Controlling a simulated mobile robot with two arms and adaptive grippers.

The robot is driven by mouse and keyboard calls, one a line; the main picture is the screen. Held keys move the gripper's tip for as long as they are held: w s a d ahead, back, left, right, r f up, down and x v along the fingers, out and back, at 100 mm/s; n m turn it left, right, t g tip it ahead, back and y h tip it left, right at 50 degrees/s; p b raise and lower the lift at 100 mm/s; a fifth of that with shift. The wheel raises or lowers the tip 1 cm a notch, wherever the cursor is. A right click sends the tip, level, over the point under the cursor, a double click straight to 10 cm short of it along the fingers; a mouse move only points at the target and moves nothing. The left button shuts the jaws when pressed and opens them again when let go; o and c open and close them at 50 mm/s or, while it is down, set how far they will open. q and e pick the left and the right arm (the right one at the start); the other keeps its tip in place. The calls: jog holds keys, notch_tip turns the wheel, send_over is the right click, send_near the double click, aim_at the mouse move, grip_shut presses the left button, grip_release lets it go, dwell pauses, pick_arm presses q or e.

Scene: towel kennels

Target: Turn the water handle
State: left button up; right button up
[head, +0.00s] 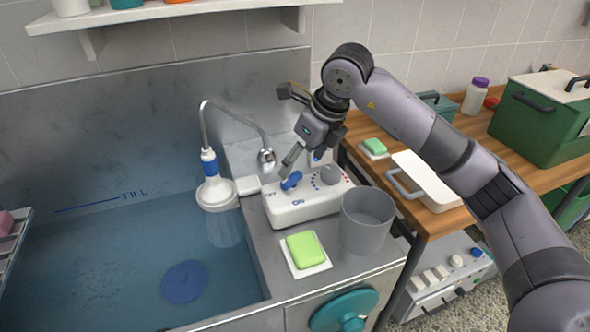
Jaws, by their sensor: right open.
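A white control box (305,203) sits on the metal counter beside the sink. A blue handle (291,180) is on its top left, near "OFF" and "ON" lettering. A grey knob (331,174) with red and blue dots is on its right. My right gripper (302,161) is open above the box. One finger is at or just behind the blue handle; I cannot tell whether it touches. A white shower head (216,193) hangs over the basin, with a pale, see-through stream below it. My left gripper is not in view.
The basin (110,270) holds water below a "FILL" line. A grey cup (367,218) and green soap (305,250) stand in front of the box. A teal wheel (343,311) is on the counter front. A white tray (436,181) lies on the wooden table at right.

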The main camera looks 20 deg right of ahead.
jog(key=v, duration=0.6)
jog(key=shift+r, duration=0.2)
dwell(7.2)
